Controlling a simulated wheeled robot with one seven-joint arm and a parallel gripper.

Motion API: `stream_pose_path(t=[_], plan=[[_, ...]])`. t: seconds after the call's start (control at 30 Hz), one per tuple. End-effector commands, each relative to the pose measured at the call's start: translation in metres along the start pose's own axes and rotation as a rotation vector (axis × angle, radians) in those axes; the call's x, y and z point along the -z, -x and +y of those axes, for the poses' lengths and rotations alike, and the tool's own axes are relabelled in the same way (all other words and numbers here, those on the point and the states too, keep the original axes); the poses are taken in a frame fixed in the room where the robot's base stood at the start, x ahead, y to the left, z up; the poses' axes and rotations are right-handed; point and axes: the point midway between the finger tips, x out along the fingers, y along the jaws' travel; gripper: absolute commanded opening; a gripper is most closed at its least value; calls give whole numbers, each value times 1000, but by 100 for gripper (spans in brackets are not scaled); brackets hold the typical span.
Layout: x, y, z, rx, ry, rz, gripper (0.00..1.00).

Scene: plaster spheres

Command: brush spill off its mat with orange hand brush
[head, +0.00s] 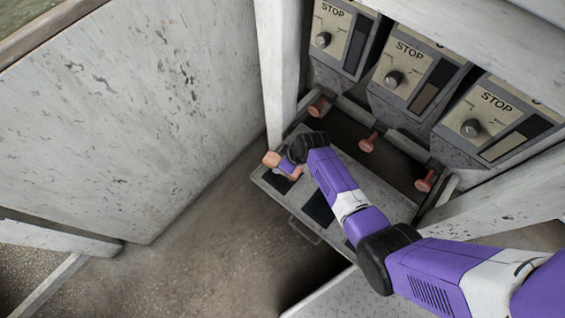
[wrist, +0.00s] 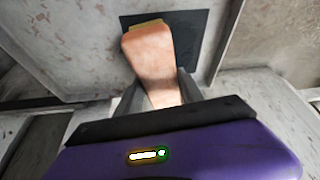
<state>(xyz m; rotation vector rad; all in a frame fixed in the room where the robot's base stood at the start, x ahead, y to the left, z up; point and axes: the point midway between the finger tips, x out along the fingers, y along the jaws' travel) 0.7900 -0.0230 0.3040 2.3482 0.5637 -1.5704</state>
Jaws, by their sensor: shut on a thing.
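The orange hand brush (wrist: 152,60) is in my gripper (wrist: 160,92), its handle between the two fingers and a yellowish edge at its far end. In the wrist view the brush lies over a dark square mat (wrist: 193,40); I cannot tell whether it touches it. In the head view my gripper (head: 287,165) is at the left end of a grey panel, with orange of the brush (head: 271,159) beside it. Part of a dark mat (head: 281,182) shows just below the gripper. No spill can be made out; the brush and gripper cover part of the mat.
The grey panel (head: 268,184) bears further dark squares (head: 318,208) to the right, partly under my arm. Several reddish knobs (head: 367,144) stand behind it, below boxes marked STOP (head: 402,75). A white post (head: 277,75) rises close behind the gripper; a white wall stands left.

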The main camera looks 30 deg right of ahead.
Motion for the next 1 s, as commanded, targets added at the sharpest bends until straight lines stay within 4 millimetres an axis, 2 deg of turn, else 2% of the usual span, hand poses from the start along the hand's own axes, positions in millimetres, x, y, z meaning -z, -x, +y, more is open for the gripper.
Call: stream_pose_path(t=[0.03,0.57,1.0], plan=[[5,3,2,-5,2,11,13],[-17,9,1,-2,-1,3,13],[-21,2,1,-2,0,2,13]])
